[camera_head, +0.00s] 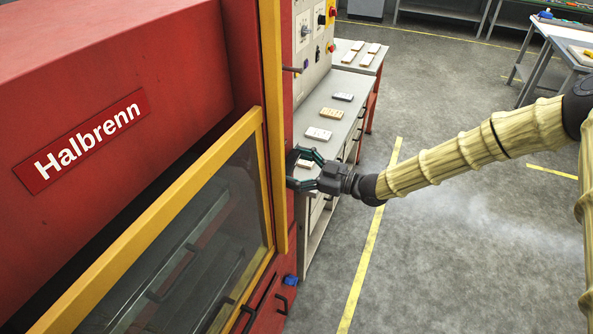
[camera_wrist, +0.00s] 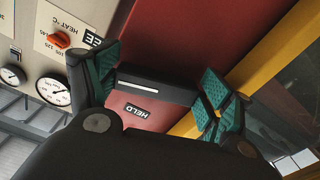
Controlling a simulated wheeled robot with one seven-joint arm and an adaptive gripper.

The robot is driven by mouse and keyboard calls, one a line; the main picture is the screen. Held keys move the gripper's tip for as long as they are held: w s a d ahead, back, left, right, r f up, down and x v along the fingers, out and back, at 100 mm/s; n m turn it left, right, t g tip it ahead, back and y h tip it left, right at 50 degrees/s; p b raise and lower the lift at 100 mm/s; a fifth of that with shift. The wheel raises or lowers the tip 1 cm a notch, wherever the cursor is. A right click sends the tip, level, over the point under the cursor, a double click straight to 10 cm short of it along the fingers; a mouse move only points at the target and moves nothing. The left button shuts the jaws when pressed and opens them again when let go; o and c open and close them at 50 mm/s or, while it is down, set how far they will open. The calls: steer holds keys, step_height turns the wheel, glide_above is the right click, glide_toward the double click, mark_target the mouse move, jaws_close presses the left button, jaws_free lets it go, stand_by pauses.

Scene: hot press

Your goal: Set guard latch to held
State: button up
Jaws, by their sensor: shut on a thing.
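The guard latch (camera_wrist: 155,87) is a black bar with a white line, on the red side of the press. It lies between the two teal-padded fingers of my gripper (camera_wrist: 153,92), which is shut on it. A "HELD" label (camera_wrist: 137,111) is close below the bar in the wrist view. A second label (camera_wrist: 93,38), showing only "EE", is at upper left, partly hidden by a finger. In the head view my gripper (camera_head: 294,168) is at the press's right edge, beside the yellow frame. The latch is hard to make out there.
The red Halbrenn press (camera_head: 150,80) fills the left, with a yellow-framed glass guard (camera_head: 190,235). A control panel (camera_head: 312,45) with knobs is behind. A bench (camera_head: 335,118) with small pieces stands beyond my gripper. Open floor (camera_head: 450,260) lies to the right.

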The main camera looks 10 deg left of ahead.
steer(key=shift+w+r+n+b, duration=0.1)
steer(key=shift+r+n+b, duration=0.1)
steer(key=shift+n+b, duration=3)
steer(key=shift+r+n+b, duration=0.2)
steer(key=shift+n+b, duration=1.55)
steer(key=shift+b, duration=2.95)
steer(key=shift+w+r+n+b, duration=0.1)
steer(key=shift+r+n+b, duration=0.1)
steer(key=shift+n+b, duration=3)
steer(key=shift+r+m+b, duration=0.1)
steer(key=shift+m+b, duration=0.55)
steer(key=shift+b, duration=0.2)
steer(key=o, duration=0.7)
steer(key=shift+o, duration=0.2)
steer(key=shift+d, duration=0.2)
steer(key=s+d, duration=0.2)
steer(key=d, duration=0.9)
steer(key=shift+s+d, duration=0.2)
steer(key=shift+d, duration=0.1)
